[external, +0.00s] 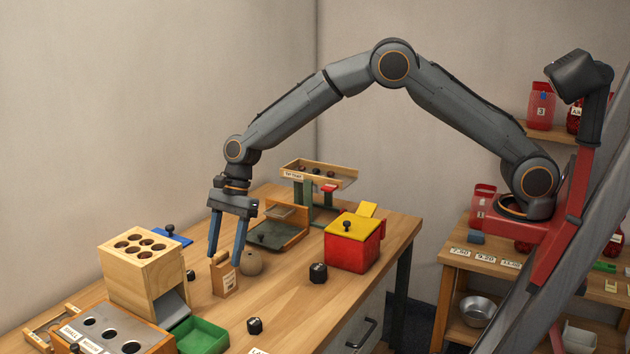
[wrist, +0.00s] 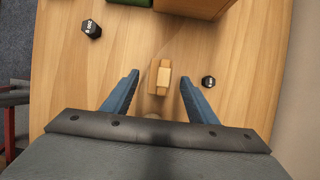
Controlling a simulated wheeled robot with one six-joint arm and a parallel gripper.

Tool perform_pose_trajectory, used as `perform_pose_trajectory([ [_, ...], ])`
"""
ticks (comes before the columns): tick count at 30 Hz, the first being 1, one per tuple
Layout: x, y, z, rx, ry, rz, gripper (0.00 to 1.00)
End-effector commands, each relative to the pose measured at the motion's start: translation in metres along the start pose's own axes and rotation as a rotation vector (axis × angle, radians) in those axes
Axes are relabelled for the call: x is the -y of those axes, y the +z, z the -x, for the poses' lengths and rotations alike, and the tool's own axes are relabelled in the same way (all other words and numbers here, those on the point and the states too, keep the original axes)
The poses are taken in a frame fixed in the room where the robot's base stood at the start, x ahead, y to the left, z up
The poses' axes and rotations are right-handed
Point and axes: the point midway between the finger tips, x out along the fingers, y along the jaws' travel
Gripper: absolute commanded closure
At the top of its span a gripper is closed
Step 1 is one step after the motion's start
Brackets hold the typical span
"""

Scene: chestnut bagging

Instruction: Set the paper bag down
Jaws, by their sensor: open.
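The paper bag (external: 224,274) is small and brown with a pale label on its front. It stands upright on the wooden table, left of centre in the external view. In the wrist view the bag (wrist: 160,77) shows from above, between the blue fingers and apart from both. My gripper (external: 225,256) points down over the bag with its fingers spread. In the wrist view my gripper (wrist: 157,84) is open, with a clear gap on each side of the bag.
A round tan object (external: 250,263) stands close beside the bag. Black weights (external: 318,273) (external: 254,325) stand on the table. A wooden box with holes (external: 140,270) and a green tray (external: 203,336) are at the left; a red box with yellow lid (external: 352,246) is at the right.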

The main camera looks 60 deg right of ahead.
Motion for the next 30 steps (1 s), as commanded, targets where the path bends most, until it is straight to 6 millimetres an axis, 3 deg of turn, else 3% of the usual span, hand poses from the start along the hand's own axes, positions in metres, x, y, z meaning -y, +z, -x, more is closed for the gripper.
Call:
perform_pose_trajectory([
  [3, 0.001, 0.000, 0.022, 0.001, -0.003, -0.001, 0.47],
  [7, 0.001, 0.000, 0.037, 0.001, -0.001, -0.002, 0.47],
  [17, 0.000, -0.001, 0.046, -0.001, 0.001, 0.001, 0.47],
  [20, -0.005, -0.012, 0.054, -0.014, -0.005, 0.040, 0.47],
  [23, -0.020, -0.044, 0.073, -0.052, -0.010, 0.151, 0.47],
  [26, -0.049, -0.091, 0.100, -0.111, -0.007, 0.332, 0.47],
  [30, -0.107, -0.160, 0.136, -0.197, 0.028, 0.630, 0.47],
])
